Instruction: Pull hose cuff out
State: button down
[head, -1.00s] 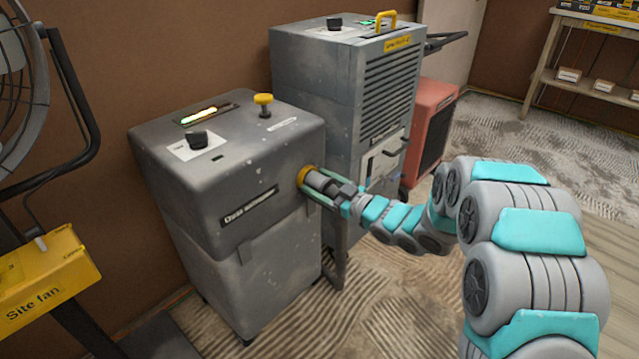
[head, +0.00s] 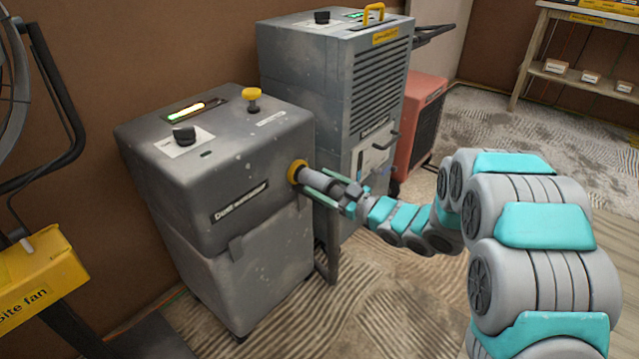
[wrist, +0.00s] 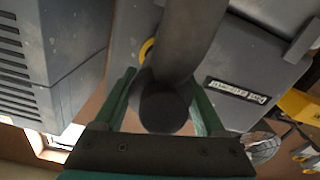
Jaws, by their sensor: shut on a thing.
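The hose cuff (head: 322,184) is a short grey cylinder at the yellow-ringed port (head: 297,172) on the side of the grey dust extractor (head: 225,170). My gripper (head: 315,182) is shut on the cuff, with one green finger on each side of it. A length of grey cuff shows between the ring and my gripper's palm. In the wrist view the grey tube (wrist: 187,45) runs between the fingers, with a dark round end facing the camera. Part of the yellow ring (wrist: 147,48) shows behind it. Whether the cuff's inner end is still inside the port is hidden.
A tall grey louvred machine (head: 335,90) stands close behind the extractor, with a red unit (head: 420,118) beyond. A yellow site fan box (head: 40,275) is at the left. A shelf (head: 575,75) stands at the back right. The floor right of the extractor is open.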

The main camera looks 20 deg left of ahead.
aim_at(333, 189)
jog(key=shift+c, duration=0.7)
grip_release()
jog(key=shift+d, duration=0.15)
jog(key=shift+s+d, duration=0.1)
jog(key=shift+b+v, duration=0.45)
jog(key=shift+v, duration=3.35)
